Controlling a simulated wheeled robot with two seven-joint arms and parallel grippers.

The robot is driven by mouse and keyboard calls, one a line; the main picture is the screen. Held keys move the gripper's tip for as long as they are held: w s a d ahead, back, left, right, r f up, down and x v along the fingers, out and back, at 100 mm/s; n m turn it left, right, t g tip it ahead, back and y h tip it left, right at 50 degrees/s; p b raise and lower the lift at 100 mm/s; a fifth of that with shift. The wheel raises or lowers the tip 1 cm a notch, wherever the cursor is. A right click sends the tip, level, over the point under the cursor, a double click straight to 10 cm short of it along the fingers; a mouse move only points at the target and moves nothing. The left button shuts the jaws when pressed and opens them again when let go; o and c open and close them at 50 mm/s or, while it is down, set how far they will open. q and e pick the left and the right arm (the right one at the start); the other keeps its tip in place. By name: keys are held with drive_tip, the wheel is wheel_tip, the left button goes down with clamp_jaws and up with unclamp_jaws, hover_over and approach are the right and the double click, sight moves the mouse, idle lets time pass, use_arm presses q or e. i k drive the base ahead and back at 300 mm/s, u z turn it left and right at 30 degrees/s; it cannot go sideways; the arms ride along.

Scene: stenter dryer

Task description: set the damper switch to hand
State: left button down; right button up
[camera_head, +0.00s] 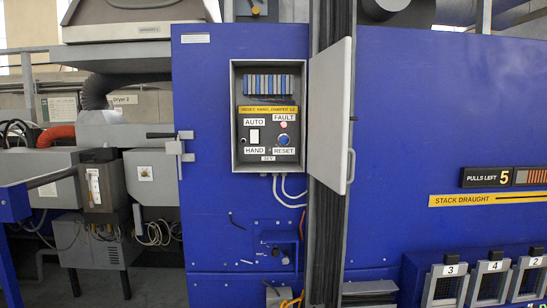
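The damper switch (254,135) is a small white rocker on the black panel inside an open grey control box (234,110). The AUTO label (254,121) is above it and the HAND label (255,151) below it. The rocker is too small to tell which end is pressed in. To its right are a pale reddish lamp (284,125) under the FAULT label (284,117) and a blue button (283,140) above the RESET label (284,151). Neither of my grippers is in view.
The box's door (330,115) stands open to the right. A lever handle (180,146) sticks out on the left of the blue cabinet (205,220). Numbered units (490,283) stand at the lower right. The space before the switch looks clear.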

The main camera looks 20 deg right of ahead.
sight(254, 133)
drive_tip(key=z, duration=2.55)
drive_tip(key=i, duration=1.55)
drive_tip(key=u, duration=3.15)
drive_tip(key=i, duration=0.5)
drive_tip(key=z, duration=0.1)
drive_tip(key=k, duration=1)
drive_tip(key=u, duration=1.05)
drive_tip(key=i, duration=0.9)
drive_tip(key=u, duration=0.05)
